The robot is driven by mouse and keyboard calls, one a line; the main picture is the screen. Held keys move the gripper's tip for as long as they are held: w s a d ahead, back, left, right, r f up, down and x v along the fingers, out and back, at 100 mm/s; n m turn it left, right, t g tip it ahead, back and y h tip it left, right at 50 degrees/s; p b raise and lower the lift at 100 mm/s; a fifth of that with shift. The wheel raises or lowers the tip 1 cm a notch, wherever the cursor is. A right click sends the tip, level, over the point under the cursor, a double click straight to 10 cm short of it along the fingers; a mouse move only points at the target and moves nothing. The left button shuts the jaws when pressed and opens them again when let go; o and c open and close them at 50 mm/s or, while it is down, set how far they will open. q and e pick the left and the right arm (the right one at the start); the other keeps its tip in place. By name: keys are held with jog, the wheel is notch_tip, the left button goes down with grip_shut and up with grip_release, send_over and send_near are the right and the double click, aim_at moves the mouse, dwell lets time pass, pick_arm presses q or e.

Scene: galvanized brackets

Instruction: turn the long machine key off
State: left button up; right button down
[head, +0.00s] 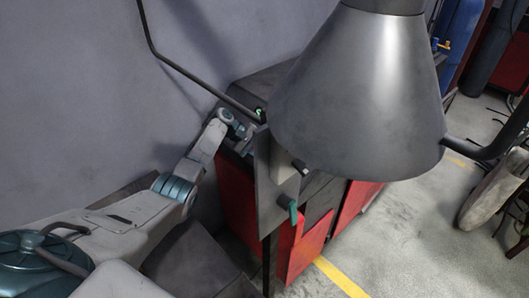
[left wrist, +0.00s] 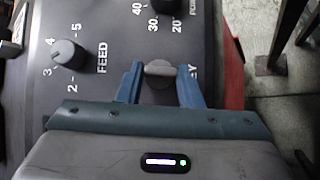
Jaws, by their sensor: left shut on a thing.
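The machine key (left wrist: 160,69) is a grey, elongated knob on a round base, on a dark panel (left wrist: 105,85). Its bar lies roughly crosswise in the left wrist view, and letters "EY" of a label show at its right. My left gripper (left wrist: 160,84) is shut on the key, with one blue finger at each side of it. In the head view, my left gripper (head: 243,141) reaches the machine beside the wall, and the key itself cannot be made out there. My right gripper is not in view.
A FEED knob (left wrist: 67,54) with numbers sits left of the key, and another numbered scale is above. In the head view, a large grey cone (head: 360,95) hides part of the red machine (head: 238,195). A green-handled lever (head: 292,212) hangs on a grey plate.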

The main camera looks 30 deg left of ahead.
pick_arm(q)
jog(key=shift+n, duration=0.3)
dwell(0.4)
jog(key=o, duration=1)
jog(key=shift+a, duration=0.1)
jog(key=b+v, duration=0.4)
jog(key=v, duration=0.6)
jog(key=shift+s+a+r, duration=0.2)
jog(key=shift+s+a, duration=0.05)
jog(key=shift+a, duration=0.05)
